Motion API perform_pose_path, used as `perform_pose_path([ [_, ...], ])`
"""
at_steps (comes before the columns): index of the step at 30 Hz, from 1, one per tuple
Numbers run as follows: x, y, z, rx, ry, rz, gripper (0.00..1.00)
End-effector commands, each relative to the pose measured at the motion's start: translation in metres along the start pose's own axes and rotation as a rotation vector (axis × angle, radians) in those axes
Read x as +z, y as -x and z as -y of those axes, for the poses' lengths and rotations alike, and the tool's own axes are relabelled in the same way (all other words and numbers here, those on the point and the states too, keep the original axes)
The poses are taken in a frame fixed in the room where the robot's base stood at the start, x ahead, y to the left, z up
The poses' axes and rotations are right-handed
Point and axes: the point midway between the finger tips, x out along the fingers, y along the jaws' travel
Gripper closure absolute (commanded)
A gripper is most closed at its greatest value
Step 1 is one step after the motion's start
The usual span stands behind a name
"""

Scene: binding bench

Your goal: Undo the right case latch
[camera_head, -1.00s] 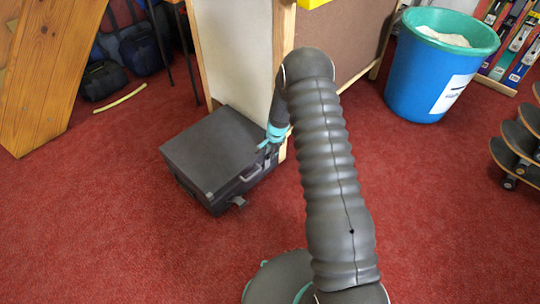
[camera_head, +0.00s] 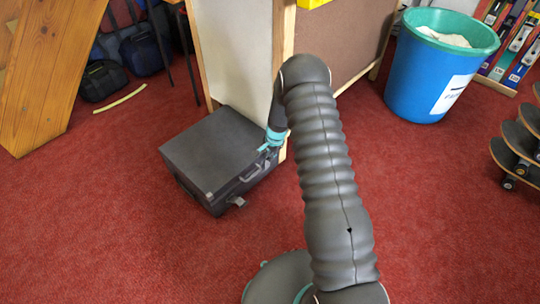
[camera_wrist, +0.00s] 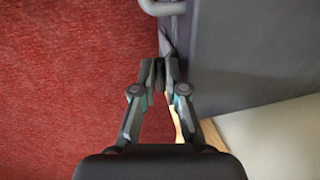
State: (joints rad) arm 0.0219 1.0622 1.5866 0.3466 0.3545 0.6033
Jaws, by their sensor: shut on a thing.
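The dark grey case (camera_head: 212,150) lies flat and closed on the red carpet, its front side facing lower right; its edge fills the right of the wrist view (camera_wrist: 230,60). The left latch (camera_head: 237,202) sticks out from the front. My gripper (camera_head: 270,148) is at the right end of the front. In the wrist view, my fingers (camera_wrist: 160,76) are closed together at the right latch (camera_wrist: 167,44), a dark tab standing out from the case edge. The fingers partly hide this latch. The handle (camera_wrist: 163,6) lies just beyond it in that view.
A wooden-framed panel (camera_head: 284,60) stands right behind the case, close to my gripper. A blue bin (camera_head: 428,85) stands at the back right, skateboards (camera_head: 520,135) at the right edge. Open carpet (camera_head: 130,235) lies in front and to the left.

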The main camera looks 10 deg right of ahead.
Motion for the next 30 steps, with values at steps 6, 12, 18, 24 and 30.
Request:
perform_pose_path([
  [6,-0.002,-0.002,-0.006,-0.001,0.000,0.000,1.00],
  [12,-0.005,-0.008,-0.017,-0.001,0.000,-0.001,1.00],
  [18,-0.007,-0.015,-0.035,-0.002,0.000,-0.001,1.00],
  [24,-0.008,-0.016,-0.046,-0.001,0.000,0.000,0.88],
  [30,-0.009,-0.015,-0.047,0.000,-0.002,0.000,0.77],
])
